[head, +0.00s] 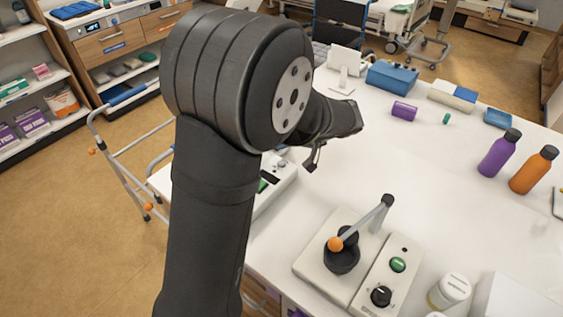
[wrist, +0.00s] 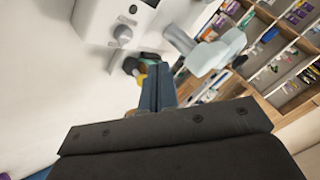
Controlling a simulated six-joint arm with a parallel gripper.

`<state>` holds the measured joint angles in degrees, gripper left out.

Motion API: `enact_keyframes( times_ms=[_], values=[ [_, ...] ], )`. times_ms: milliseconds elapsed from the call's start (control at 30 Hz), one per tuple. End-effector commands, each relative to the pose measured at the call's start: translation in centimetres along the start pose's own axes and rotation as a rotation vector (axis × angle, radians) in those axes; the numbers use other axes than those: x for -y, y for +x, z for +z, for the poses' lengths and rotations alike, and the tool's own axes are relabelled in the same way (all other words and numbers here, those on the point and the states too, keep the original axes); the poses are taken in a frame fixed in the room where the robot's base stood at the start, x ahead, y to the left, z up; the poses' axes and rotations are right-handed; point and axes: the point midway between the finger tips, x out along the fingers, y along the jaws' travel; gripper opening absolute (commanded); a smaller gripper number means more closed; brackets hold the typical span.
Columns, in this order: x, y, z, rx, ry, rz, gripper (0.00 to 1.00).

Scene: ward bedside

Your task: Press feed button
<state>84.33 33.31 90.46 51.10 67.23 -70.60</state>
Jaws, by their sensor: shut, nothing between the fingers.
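A white device (head: 282,180) with a dark panel and a small green patch stands at the table's left edge, partly hidden behind my arm. I cannot make out a feed button on it. A green button (head: 397,264) sits on another white unit, above a black knob. My gripper (head: 311,163) is shut and empty, just right of the partly hidden device. In the wrist view the shut fingers (wrist: 154,68) point at a small dark, green and yellow item (wrist: 134,68). I cannot tell whether they touch it. A white housing (wrist: 105,20) with a grey knob is above left of them.
A lever press (head: 340,256) with an orange ball stands at the front. A purple bottle (head: 498,155), an orange bottle (head: 533,172) and a white jar (head: 448,291) stand to the right. A blue box (head: 391,77) is at the back. The table's middle is clear.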

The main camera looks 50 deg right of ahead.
Motion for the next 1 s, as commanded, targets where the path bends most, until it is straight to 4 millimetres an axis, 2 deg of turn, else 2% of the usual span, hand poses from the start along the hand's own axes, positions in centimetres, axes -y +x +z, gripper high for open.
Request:
enact_keyframes(
  times_ms=[100, 333, 1000],
  values=[
    [-0.8, 1.2, 0.9, 0.002, 0.003, -0.001, 0.00],
    [-1.8, 2.4, 1.8, 0.000, 0.000, 0.000, 0.00],
    [-2.0, 2.7, 2.0, 0.000, -0.001, 0.000, 0.00]
  ],
)
